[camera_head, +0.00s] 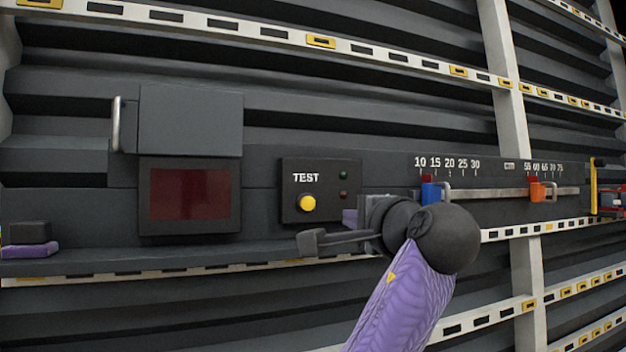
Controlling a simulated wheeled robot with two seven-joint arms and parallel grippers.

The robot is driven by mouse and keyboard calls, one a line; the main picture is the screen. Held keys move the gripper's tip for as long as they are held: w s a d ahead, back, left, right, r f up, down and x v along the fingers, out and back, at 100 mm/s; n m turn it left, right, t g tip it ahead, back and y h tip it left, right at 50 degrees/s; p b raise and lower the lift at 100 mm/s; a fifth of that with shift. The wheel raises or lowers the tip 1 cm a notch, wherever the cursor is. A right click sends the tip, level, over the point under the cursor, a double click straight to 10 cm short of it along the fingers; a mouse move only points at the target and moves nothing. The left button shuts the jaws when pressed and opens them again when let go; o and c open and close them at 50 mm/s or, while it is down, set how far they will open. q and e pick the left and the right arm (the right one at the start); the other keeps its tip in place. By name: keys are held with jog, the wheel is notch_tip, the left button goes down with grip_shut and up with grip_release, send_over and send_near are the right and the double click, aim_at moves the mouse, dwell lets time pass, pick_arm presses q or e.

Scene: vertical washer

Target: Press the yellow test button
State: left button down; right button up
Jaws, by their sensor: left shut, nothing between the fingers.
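The round yellow test button (307,203) sits on a dark panel (345,170) under the white word TEST. Nothing covers it. My left gripper (312,241) is shut and empty, and its fingers point left. In the picture the fingertips lie just below the button, near the panel's lower edge, with a visible gap. I cannot tell how far they are from the panel in depth. My right gripper is not in view.
Two small lamps (344,185) are right of the button. A dark red screen (190,194) is left of the panel. A slider scale with a blue slider (430,192) and an orange slider (537,191) is at right. A ledge (150,262) runs below.

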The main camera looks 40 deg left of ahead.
pick_arm(q)
jog(key=shift+s+r, duration=0.4)
jog(key=shift+r, duration=0.2)
jog(key=shift+a, duration=0.1)
jog(key=p, duration=0.8)
send_near(308, 204)
jog(key=x, duration=0.6)
jog(key=shift+w+a+r, duration=0.2)
jog(key=shift+w+a, duration=0.05)
jog(key=shift+a, duration=0.05)
jog(key=shift+w+a+f, duration=0.15)
jog(key=shift+w+a, duration=0.05)
jog(key=shift+a, duration=0.1)
